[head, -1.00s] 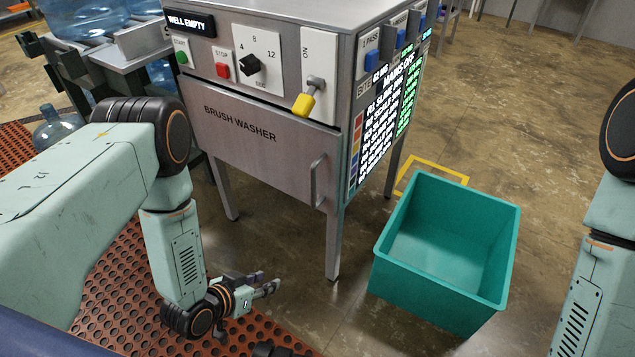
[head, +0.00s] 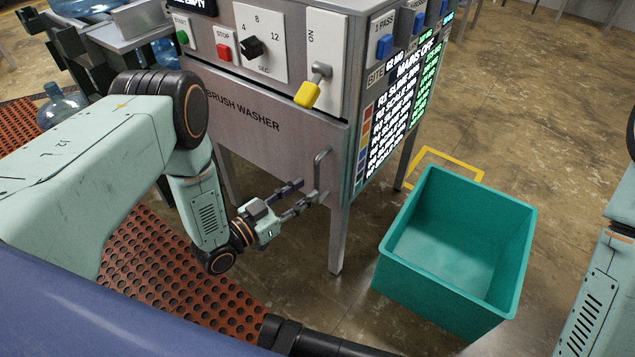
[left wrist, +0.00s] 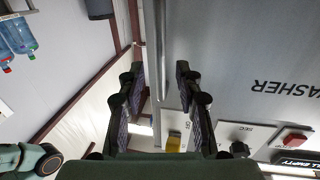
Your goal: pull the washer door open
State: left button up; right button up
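The brush washer's grey door (head: 255,150) looks shut flush with the front of the cabinet. A metal bar handle (head: 319,175) stands upright at its right side. My left gripper (head: 312,190) is open with its fingertips at the lower part of the handle. In the left wrist view, the handle (left wrist: 159,45) lies in the gap between the two spread fingers (left wrist: 158,75), which do not visibly close on it. Contact cannot be told. My right arm shows at the right edge of the head view, but its gripper is out of view.
A teal bin (head: 455,240) stands on the floor right of the washer. A yellow-tipped lever (head: 310,92), dial (head: 252,46) and red stop button (head: 223,51) sit above the door. A perforated red mat (head: 150,265) lies at the lower left.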

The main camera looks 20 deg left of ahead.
aim_at(316, 203)
pick_arm(q)
jog(key=shift+b+x, duration=0.7)
jog(key=shift+x, duration=1.85)
grip_shut()
